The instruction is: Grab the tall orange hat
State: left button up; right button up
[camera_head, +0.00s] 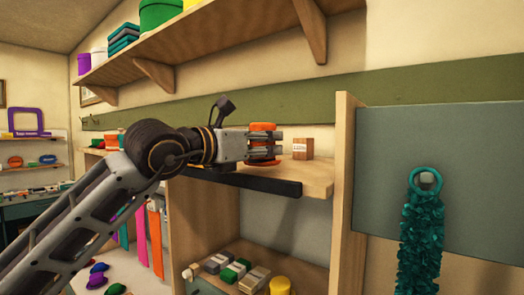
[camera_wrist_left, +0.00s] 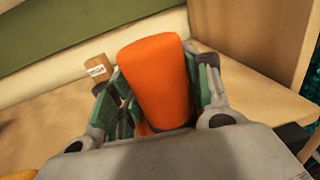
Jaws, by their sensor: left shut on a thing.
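The tall orange hat (camera_head: 264,127) is on the wooden shelf in the head view, partly hidden behind my left gripper's fingers. In the left wrist view the hat (camera_wrist_left: 158,82) fills the middle, between the two green-padded fingers. My left gripper (camera_head: 264,147) comes in from the left and is shut on the hat, one finger on each side of it. My right gripper is not in view.
A small labelled wooden block (camera_head: 303,148) stands on the shelf just right of the hat. A vertical wooden panel (camera_head: 343,200) and a grey board with a teal garland (camera_head: 421,235) are further right. A high shelf (camera_head: 200,45) holds boxes. Small items lie in the compartment below.

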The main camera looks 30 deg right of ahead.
pick_arm(q)
jog(key=shift+r+b, duration=0.55)
jog(key=shift+r, duration=3.6)
